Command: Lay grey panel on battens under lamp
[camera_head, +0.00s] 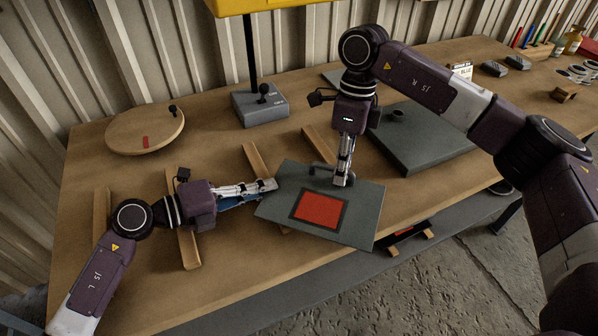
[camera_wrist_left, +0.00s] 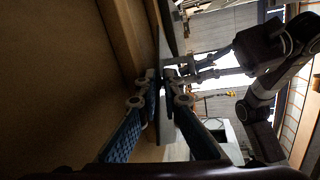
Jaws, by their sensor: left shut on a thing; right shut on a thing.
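The grey panel (camera_head: 362,222) has a red square (camera_head: 320,207) framed in black and a dark handle (camera_head: 322,172) near its back edge. My left gripper (camera_head: 272,185) is shut on the panel's left edge. My right gripper (camera_head: 342,182) is shut from above, at the panel's handle. The left wrist view shows my left fingers (camera_wrist_left: 160,78) closed at the panel's thin edge (camera_wrist_left: 168,35). Whether the panel touches any batten is hidden.
A yellow lamp hood (camera_head: 250,4) stands on a black post above a grey control box (camera_head: 262,108). A round wooden board (camera_head: 145,132) lies at back left. A dark grey slab (camera_head: 430,145) with a knob lies right of the panel. The table's front left is clear.

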